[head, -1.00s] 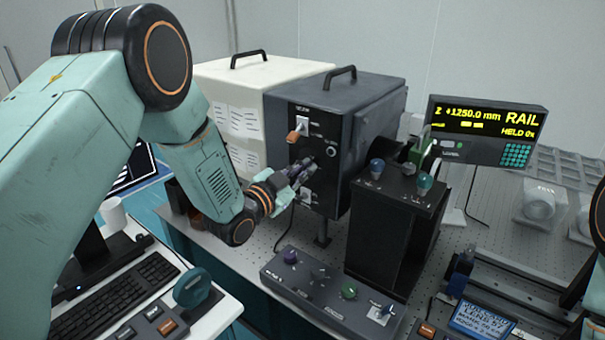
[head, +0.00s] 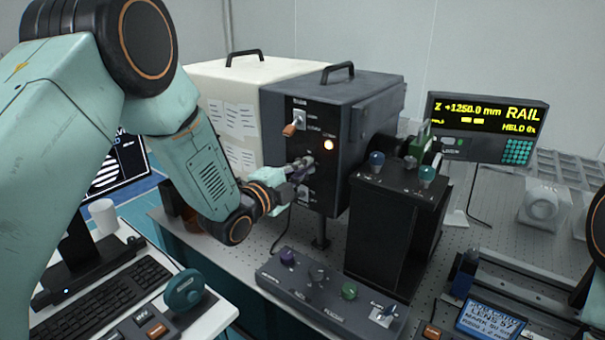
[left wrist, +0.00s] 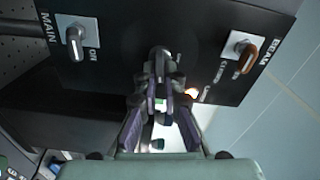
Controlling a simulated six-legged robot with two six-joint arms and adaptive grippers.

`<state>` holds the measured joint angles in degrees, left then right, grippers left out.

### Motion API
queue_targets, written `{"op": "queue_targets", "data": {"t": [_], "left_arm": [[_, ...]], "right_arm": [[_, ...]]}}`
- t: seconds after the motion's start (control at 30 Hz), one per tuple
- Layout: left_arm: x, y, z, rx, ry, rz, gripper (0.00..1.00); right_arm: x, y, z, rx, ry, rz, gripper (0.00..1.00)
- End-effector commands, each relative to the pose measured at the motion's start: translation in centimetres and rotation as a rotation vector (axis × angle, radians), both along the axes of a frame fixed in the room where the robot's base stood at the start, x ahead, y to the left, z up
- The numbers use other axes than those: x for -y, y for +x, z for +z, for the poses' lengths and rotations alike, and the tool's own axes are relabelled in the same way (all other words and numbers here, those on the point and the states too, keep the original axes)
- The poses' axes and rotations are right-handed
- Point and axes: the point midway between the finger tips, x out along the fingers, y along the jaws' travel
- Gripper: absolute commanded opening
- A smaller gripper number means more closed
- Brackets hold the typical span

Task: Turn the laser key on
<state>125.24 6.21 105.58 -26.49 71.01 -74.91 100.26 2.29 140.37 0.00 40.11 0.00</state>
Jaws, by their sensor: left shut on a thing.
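The dark laser box (head: 375,100) stands on the optical table with its control panel (head: 318,185) facing my left arm. My left gripper (head: 301,168) is at the middle of this panel. In the left wrist view its fingers (left wrist: 161,90) are shut on the grey laser key (left wrist: 160,56), still at the panel. The fingers partly hide the key. My right gripper is out of view.
On the panel, an orange-tipped lever (head: 290,130) is above the gripper and a MAIN switch (left wrist: 75,42) below it. A black housing (head: 392,215) stands close on the right. A knob box (head: 330,300) lies in front.

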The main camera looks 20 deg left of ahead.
Motion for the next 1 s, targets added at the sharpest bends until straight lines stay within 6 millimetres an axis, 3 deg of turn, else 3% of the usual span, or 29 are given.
{"op": "queue_targets", "data": {"t": [0.4,0.93,0.97,1.0], "left_arm": [[0.11,-0.10,-0.40,0.053,0.159,-0.004,0.00],[0.12,-0.14,-0.48,0.057,0.178,-0.004,0.00],[0.13,-0.14,-0.49,0.057,0.178,-0.004,0.09],[0.13,-0.14,-0.49,0.057,0.178,-0.004,0.13]], "right_arm": [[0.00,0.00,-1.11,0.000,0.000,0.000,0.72],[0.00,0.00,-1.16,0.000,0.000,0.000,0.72],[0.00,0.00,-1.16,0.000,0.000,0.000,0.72],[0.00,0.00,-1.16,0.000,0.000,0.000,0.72]]}}
